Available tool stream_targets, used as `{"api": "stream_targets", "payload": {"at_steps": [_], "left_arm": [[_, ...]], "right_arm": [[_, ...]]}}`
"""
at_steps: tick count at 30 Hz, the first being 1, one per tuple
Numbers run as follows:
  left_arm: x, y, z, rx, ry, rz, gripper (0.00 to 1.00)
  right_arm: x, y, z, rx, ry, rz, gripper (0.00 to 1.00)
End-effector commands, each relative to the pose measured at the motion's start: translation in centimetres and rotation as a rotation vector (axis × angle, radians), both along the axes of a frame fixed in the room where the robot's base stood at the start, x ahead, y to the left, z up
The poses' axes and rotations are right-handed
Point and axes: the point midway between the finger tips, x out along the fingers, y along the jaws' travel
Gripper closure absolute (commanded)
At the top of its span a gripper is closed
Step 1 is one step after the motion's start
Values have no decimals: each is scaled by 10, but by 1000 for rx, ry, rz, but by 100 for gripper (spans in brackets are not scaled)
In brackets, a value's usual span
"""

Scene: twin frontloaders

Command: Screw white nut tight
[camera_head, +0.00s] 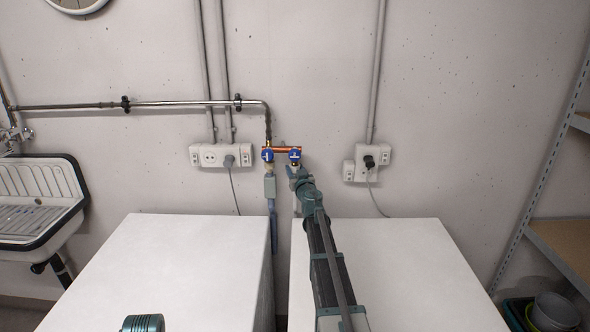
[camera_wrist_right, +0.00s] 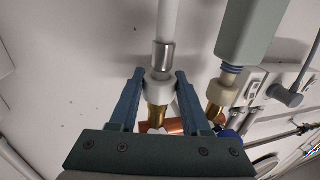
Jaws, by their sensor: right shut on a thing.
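Two taps with blue handles sit on a copper pipe on the wall, a left tap (camera_head: 267,155) and a right tap (camera_head: 294,155). My right gripper (camera_head: 295,172) reaches up to just below the right tap. In the right wrist view the fingers of my right gripper (camera_wrist_right: 159,76) stand on both sides of a white nut (camera_wrist_right: 160,90) and are shut on it. The nut sits between a brass tap end (camera_wrist_right: 156,117) and a white hose (camera_wrist_right: 168,22) with a metal collar. How tight the thread is cannot be seen. My left gripper is not in view.
A second white nut (camera_wrist_right: 222,93) with a grey box (camera_wrist_right: 250,35) on its hose hangs close beside my right gripper. Two white machines (camera_head: 190,270) (camera_head: 410,270) stand below with a narrow gap. Wall sockets (camera_head: 222,155) flank the taps.

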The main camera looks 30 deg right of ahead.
Motion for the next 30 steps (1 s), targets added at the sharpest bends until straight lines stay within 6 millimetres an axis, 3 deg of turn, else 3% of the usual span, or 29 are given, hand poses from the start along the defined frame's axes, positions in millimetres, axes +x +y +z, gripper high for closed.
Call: {"api": "stream_targets", "payload": {"at_steps": [9,18,19,21,22,30], "left_arm": [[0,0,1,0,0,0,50],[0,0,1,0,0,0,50],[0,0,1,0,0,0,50],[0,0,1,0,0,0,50],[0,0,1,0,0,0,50],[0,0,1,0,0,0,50]], "right_arm": [[3,-3,1,0,0,237,100],[3,0,1,0,0,259,100],[3,0,1,-1,0,259,49],[3,0,1,0,0,258,36],[2,0,1,0,0,258,31],[1,0,1,0,0,256,31]]}}
